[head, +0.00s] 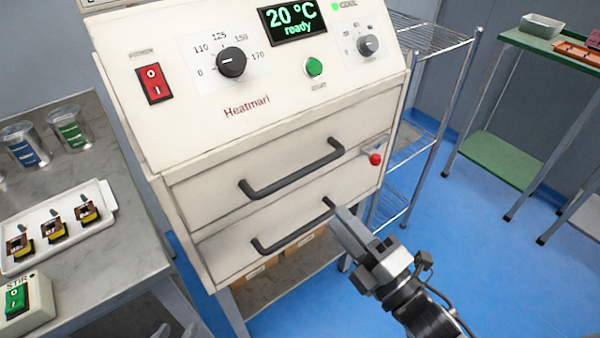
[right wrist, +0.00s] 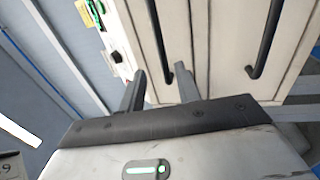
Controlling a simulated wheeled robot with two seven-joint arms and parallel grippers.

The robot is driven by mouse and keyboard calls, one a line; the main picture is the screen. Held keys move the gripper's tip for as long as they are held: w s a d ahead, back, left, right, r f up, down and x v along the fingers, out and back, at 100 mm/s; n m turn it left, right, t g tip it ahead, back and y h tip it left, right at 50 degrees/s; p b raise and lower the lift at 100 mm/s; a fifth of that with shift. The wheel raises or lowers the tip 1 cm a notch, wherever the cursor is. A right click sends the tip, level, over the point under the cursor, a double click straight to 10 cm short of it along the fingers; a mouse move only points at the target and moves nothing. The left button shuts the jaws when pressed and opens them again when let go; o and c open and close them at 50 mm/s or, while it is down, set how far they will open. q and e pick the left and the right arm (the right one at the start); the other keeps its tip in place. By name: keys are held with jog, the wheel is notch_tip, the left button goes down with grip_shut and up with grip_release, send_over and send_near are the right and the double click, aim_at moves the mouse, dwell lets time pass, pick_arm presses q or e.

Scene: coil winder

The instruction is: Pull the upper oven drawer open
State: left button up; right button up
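The cream oven (head: 262,125) has two drawer fronts, both closed. The upper oven drawer (head: 215,200) carries a dark bar handle (head: 290,172); the lower drawer has a similar handle (head: 285,236). Contact is not visible. Two tips of my left gripper (head: 178,332) show apart at the bottom edge, far from the handles.
A red knob (head: 375,159) sticks out right of the upper handle. A grey table (head: 120,262) on the left holds a white tray (head: 105,228) of parts, beakers and a switch box. A wire rack (head: 430,125) stands right of the oven. The blue floor (head: 500,260) is clear at right.

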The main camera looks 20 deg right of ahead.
aim_at(300, 171)
jog(key=p+x, duration=0.1)
jog(key=x, duration=1.1)
jog(key=shift+w+a, duration=0.1)
jog(key=shift+w, duration=0.25)
grip_shut()
